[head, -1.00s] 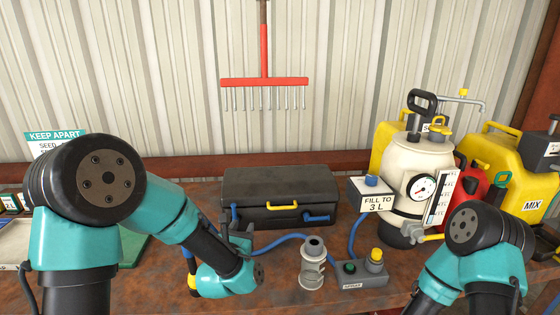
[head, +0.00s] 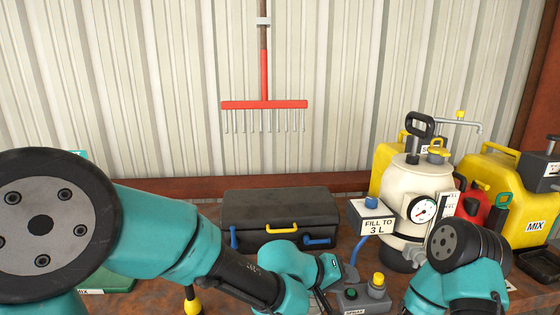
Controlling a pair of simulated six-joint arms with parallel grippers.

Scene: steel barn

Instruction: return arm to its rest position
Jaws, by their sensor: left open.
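My left arm crosses the lower left and middle of the head view. Its teal wrist is over the bench in front of the black toolbox, and my left gripper (head: 337,284) shows small and partly hidden at its end. It is open with nothing seen between its fingers, just left of the grey switch box (head: 362,298). My right arm is at the lower right, in front of the white sprayer tank (head: 412,190); its gripper is out of view.
A black toolbox (head: 280,212) stands behind my left wrist. A "FILL TO 3 L" sign box (head: 372,218), yellow jugs (head: 508,185) and a red can (head: 474,205) crowd the right. A black tray (head: 540,262) lies at the right edge. A red rake (head: 264,104) hangs on the wall.

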